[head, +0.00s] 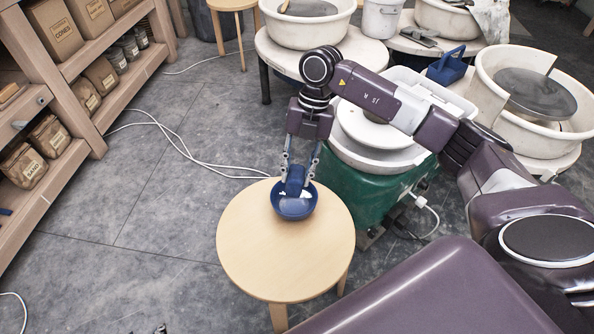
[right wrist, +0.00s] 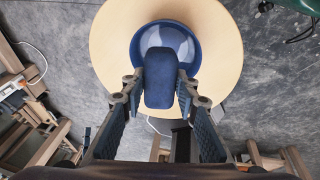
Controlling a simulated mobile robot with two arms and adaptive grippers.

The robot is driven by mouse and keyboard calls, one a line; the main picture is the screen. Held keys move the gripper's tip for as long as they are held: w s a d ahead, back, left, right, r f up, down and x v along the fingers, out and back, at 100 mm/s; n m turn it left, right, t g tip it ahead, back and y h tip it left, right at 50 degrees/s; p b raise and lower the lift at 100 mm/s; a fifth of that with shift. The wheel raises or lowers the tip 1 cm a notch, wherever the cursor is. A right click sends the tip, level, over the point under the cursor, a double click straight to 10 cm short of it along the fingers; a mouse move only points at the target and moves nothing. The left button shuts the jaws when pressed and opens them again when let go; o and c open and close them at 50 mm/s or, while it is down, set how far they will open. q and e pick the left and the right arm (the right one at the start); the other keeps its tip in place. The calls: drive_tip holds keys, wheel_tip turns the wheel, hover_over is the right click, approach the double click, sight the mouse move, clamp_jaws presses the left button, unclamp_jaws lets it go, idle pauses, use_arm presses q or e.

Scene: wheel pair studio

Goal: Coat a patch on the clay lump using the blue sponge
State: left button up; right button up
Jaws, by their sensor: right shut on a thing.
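My right gripper (head: 300,172) is shut on the blue sponge (head: 294,181), which hangs upright between its fingers. The right wrist view also shows the sponge (right wrist: 160,80), gripped from both sides. Below it, a dark blue bowl (head: 294,209) stands on a round wooden stool (head: 260,255). The sponge overlaps the bowl's far rim in the head view; I cannot tell whether it touches the bowl. I cannot make out the clay lump in either view. Small dark tips at the bottom edge of the head view appear to be my left gripper (head: 152,330), mostly cut off.
A green pottery wheel (head: 352,192) with a white wheel head stands close right of the stool, partly behind my right arm. More wheels and basins (head: 500,115) stand behind. Wooden shelves (head: 110,95) with bags line the left. White cables (head: 175,140) cross the otherwise open floor.

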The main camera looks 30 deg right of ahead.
sight(297, 187)
drive_tip(key=shift+f+b, duration=0.4)
drive_tip(key=shift+f, duration=0.15)
drive_tip(key=shift+f+b, duration=0.3)
drive_tip(key=shift+f, duration=0.45)
drive_tip(key=shift+f+b, duration=0.45)
drive_tip(key=shift+f, duration=0.5)
use_arm(q)
drive_tip(key=w+d+r+t+h, duration=0.2)
drive_tip(key=w+d+r+t, duration=0.2)
drive_tip(key=w+r+t, duration=0.3)
drive_tip(key=shift+w+r, duration=1.45)
drive_tip(key=shift+w, duration=0.6)
use_arm(e)
drive_tip(key=shift+f, duration=0.6)
use_arm(q)
drive_tip(key=shift+d, duration=0.1)
use_arm(e)
drive_tip(key=shift+r, duration=0.1)
